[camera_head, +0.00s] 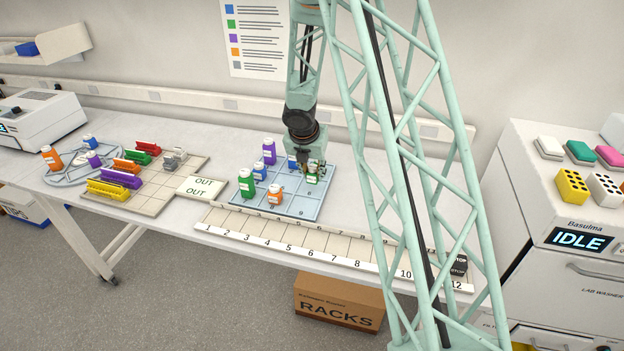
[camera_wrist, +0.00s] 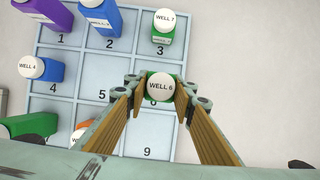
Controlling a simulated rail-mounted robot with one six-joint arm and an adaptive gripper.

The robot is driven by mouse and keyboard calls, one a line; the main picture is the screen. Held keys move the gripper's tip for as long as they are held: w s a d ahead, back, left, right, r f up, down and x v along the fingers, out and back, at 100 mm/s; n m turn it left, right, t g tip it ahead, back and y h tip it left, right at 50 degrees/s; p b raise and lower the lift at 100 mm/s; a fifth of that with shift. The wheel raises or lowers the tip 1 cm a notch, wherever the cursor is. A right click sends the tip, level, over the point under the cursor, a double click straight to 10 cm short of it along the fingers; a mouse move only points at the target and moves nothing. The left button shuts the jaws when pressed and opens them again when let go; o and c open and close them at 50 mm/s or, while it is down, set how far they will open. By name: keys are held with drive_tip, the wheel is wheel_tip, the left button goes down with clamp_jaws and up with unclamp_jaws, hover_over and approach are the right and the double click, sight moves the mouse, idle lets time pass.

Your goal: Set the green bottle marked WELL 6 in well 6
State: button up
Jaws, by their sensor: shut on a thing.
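The green bottle with a white cap marked WELL 6 (camera_wrist: 161,87) is between my gripper's fingers in the wrist view. My gripper (camera_wrist: 160,96) is shut on it, one finger on each side. The bottle is over or in the right-hand middle square, well 6, of the light blue well tray (camera_wrist: 147,130). I cannot tell whether its base touches the tray. In the head view, my gripper (camera_head: 311,171) is over the tray's right side, and it and the nearby bottles are hard to separate.
A green bottle marked WELL 7 (camera_wrist: 162,38) stands in well 3. Purple and blue bottles fill wells 1, 2 and 4. Green (camera_head: 246,183) and orange (camera_head: 274,195) bottles stand at the front. Wells 5 and 9 look empty. A numbered strip (camera_head: 300,238) lies in front.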

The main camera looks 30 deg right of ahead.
sight(312, 178)
drive_tip(key=shift+w, duration=0.45)
drive_tip(key=shift+f+b, duration=0.8)
drive_tip(key=shift+f, duration=1)
drive_tip(key=shift+f, duration=0.1)
drive_tip(key=o, duration=0.8)
drive_tip(key=shift+o, duration=0.2)
drive_tip(key=shift+r, duration=0.45)
drive_tip(key=p+v, duration=0.4)
drive_tip(key=v, duration=0.7)
drive_tip(key=shift+s+a+r, duration=0.1)
drive_tip(key=shift+s+a, duration=0.05)
